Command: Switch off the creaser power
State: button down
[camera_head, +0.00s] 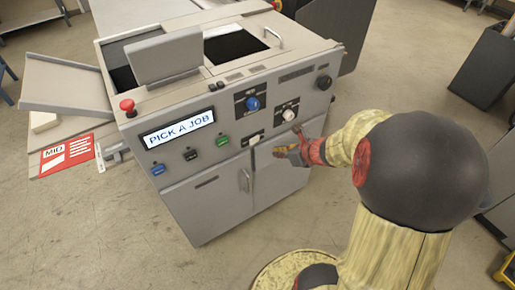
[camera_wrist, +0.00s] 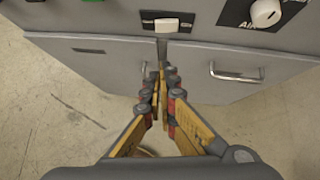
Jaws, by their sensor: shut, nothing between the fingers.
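The creaser is a grey machine (camera_head: 215,172) with a lit display (camera_head: 179,128) reading "PICK A JOB". A white switch (camera_head: 256,140) sits low on its front panel; in the wrist view the switch (camera_wrist: 167,24) is a wide white piece on a dark plate. Its label is too small to read. My gripper (camera_head: 284,153) is in front of the cabinet doors, below and right of the switch in the head view. In the wrist view my gripper (camera_wrist: 163,78) has its fingers together and empty, with the tips below the switch. I cannot tell the gap to the panel.
A blue knob (camera_head: 252,103) and a white knob (camera_head: 288,114) are above the switch. Green (camera_head: 222,140), black (camera_head: 190,154) and blue (camera_head: 158,169) buttons are to the left. A red emergency button (camera_head: 127,107) tops the left corner. Door handles (camera_wrist: 237,75) protrude below.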

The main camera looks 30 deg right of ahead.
aim_at(254, 140)
jog(key=b+x, duration=0.1)
jog(key=x, duration=0.3)
jog(key=w+r+b+x, duration=0.1)
jog(key=b+x, duration=0.1)
jog(key=x, duration=0.2)
jog(key=w+r+b+x, duration=0.1)
jog(key=x, duration=0.3)
jog(key=shift+w+a+f+b, duration=0.15)
jog(key=shift+w+f+b, duration=0.1)
jog(key=shift+w+b, duration=0.05)
